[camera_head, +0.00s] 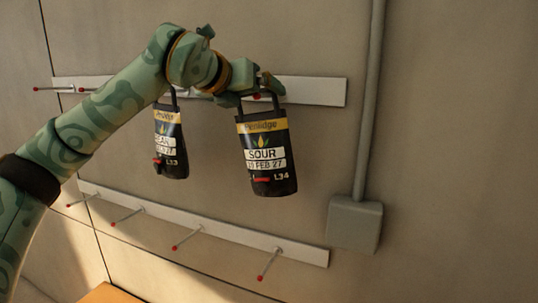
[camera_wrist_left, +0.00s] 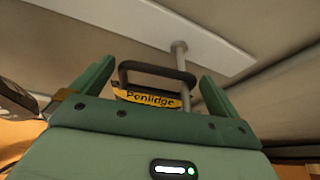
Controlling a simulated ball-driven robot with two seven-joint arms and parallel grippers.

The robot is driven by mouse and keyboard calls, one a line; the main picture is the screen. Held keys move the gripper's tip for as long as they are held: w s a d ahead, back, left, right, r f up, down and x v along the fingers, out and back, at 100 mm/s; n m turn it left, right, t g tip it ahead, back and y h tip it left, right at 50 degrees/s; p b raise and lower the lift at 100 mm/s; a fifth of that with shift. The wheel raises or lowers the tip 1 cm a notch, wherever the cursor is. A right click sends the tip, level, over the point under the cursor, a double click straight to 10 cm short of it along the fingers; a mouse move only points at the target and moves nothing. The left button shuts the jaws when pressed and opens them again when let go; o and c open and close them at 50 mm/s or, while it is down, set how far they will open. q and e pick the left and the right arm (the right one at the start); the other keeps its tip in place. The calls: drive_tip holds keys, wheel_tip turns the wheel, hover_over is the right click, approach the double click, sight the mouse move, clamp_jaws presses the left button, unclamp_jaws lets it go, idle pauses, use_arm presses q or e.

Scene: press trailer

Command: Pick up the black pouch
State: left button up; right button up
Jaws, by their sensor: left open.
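A black pouch (camera_head: 268,172) with a yellow band and a "SOUR" label hangs by its loop handle at the right end of the upper rail. A second black pouch (camera_head: 171,146) hangs to its left, its top partly behind my left arm. My left gripper (camera_head: 260,88) is at the top of the right pouch, by its handle. In the left wrist view the open fingers of my left gripper (camera_wrist_left: 157,75) stand either side of the handle, and the yellow band of the right pouch (camera_wrist_left: 148,98) shows between them. My right gripper is not in view.
The upper rail (camera_head: 320,92) has red-tipped pegs, and a bare peg (camera_head: 50,89) sticks out at its left. The lower rail (camera_head: 225,230) has several empty pegs. A grey box (camera_head: 354,223) with a vertical pipe (camera_head: 372,100) is on the wall at right.

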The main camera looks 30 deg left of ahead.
use_arm(q)
drive_tip(key=shift+w+f, duration=0.15)
drive_tip(key=shift+w, duration=0.05)
drive_tip(key=shift+s, duration=0.15)
drive_tip(key=c, duration=1.5)
drive_tip(key=shift+r, duration=0.2)
drive_tip(key=shift+c, duration=1.3)
drive_tip(key=shift+a+r, duration=0.1)
drive_tip(key=shift+r, duration=0.05)
